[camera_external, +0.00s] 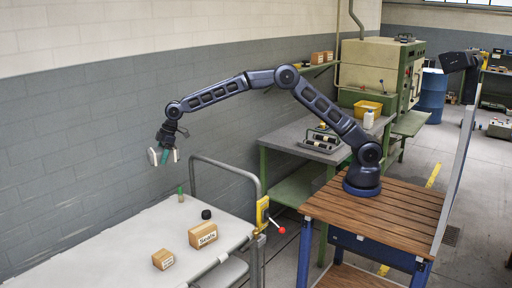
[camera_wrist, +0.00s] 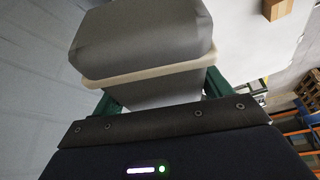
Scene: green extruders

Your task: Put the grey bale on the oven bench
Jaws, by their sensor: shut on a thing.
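The grey bale (camera_wrist: 145,38) is a rounded grey block with a beige band around it, large in the wrist view. My gripper (camera_wrist: 157,92) is shut on it, with a green finger on each side. In the external view my gripper (camera_external: 167,153) hangs high at the left, above the far end of the white table; the bale there is small and hard to make out. A grey-topped bench with green legs (camera_external: 283,136) stands against the wall in front of a cream and green oven-like machine (camera_external: 370,68); it appears to be the oven bench.

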